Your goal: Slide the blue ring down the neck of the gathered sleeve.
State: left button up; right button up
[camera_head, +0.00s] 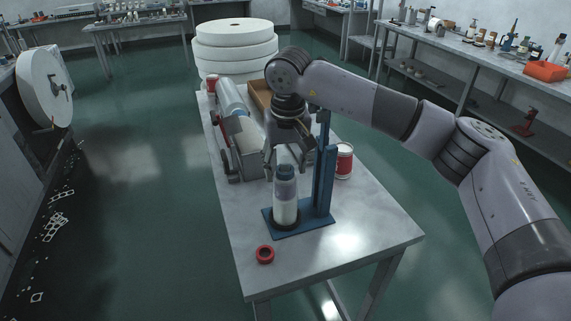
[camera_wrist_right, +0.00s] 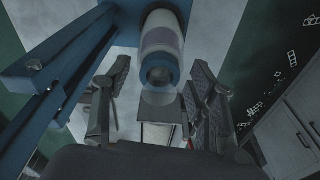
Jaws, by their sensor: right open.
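The sleeve (camera_head: 285,209) stands upright on a dark round base, white below and greyish lilac higher up. The blue ring (camera_head: 286,172) is around its top; I cannot tell how far down the neck it sits. In the right wrist view the blue ring (camera_wrist_right: 170,67) encircles a grey centre, with the pale sleeve (camera_wrist_right: 163,38) behind it. My right gripper (camera_head: 284,160) is at the top of the sleeve, fingers pointing down. Its open fingers (camera_wrist_right: 160,98) lie either side of the ring's line, with gaps showing. My left gripper is not in view.
A blue upright stand (camera_head: 326,180) rises close to the right of the sleeve. A red ring (camera_head: 265,255) lies near the table's front. A red and white can (camera_head: 344,160) stands behind right. A roller device (camera_head: 240,132) occupies the table's left. The front right tabletop is clear.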

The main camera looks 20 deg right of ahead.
aim_at(287, 174)
jog(key=shift+r, duration=0.1)
notch_tip(287, 174, up, 12)
jog(key=s, duration=0.1)
jog(key=shift+s, duration=0.2)
dwell(0.3)
jog(key=shift+f, duration=0.2)
